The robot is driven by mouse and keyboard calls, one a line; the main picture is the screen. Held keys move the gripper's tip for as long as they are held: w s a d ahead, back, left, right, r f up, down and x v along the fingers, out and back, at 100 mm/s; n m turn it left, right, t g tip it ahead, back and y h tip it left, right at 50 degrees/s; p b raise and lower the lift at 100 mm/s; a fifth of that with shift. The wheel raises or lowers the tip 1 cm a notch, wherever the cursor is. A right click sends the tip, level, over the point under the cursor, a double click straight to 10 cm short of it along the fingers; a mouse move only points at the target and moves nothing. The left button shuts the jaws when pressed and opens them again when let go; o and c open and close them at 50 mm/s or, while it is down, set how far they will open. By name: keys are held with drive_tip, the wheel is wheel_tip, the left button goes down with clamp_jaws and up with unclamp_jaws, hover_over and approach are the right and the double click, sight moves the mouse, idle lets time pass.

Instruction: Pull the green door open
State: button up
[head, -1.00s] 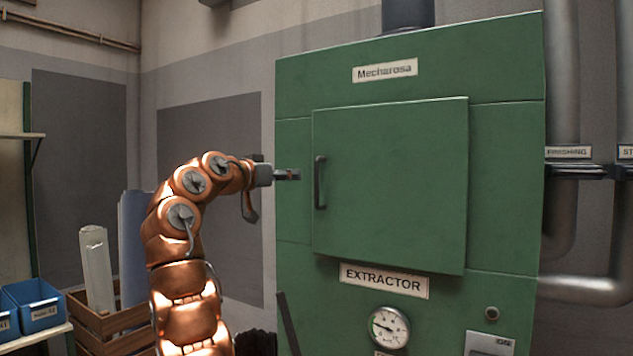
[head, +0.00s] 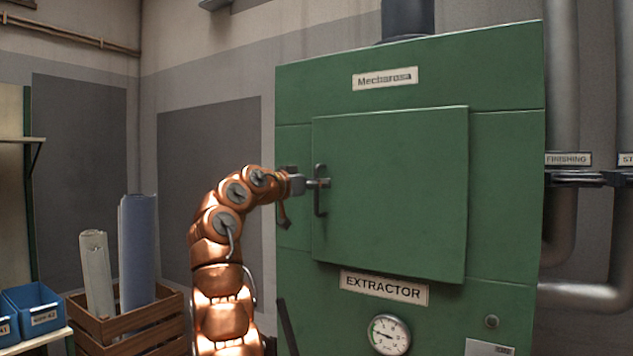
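The green door (head: 400,195) is a square panel on the front of the green extractor cabinet (head: 505,200). It looks shut. Its dark vertical bar handle (head: 319,205) is near the door's left edge. My gripper (head: 322,184) is at the handle, with its fingertips overlapping the handle's upper half. I cannot tell whether the fingers are open or closed around the bar, as they are small and seen from the side.
Pipes (head: 560,240) run along the cabinet's right side. A gauge (head: 388,335) sits below the door. At the left stand a wooden crate (head: 135,328) with rolls and blue bins (head: 38,306) on a shelf.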

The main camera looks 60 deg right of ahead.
drive_tip(key=shift+d, duration=0.1)
clamp_jaws()
idle(0.7)
